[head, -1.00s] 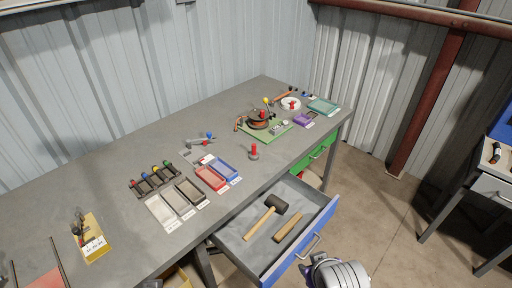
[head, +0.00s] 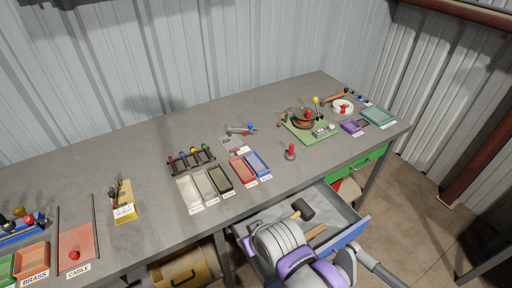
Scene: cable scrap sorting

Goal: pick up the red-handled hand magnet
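The hand magnet (head: 290,152) stands upright on the grey workbench (head: 240,205). It has a red handle on a round grey base. It is right of the blue tray and near the bench's front edge, apart from other things. Links of my arm show at the bottom of the head view, in front of the bench and over part of the open drawer. No gripper fingers are visible on them. My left gripper is not in view.
A red tray (head: 242,170) and a blue tray (head: 257,163) lie left of the magnet. A green board (head: 322,136) with a coil lies behind right. An open drawer (head: 347,238) with a mallet (head: 302,210) juts out below the magnet. Bare bench surrounds the magnet.

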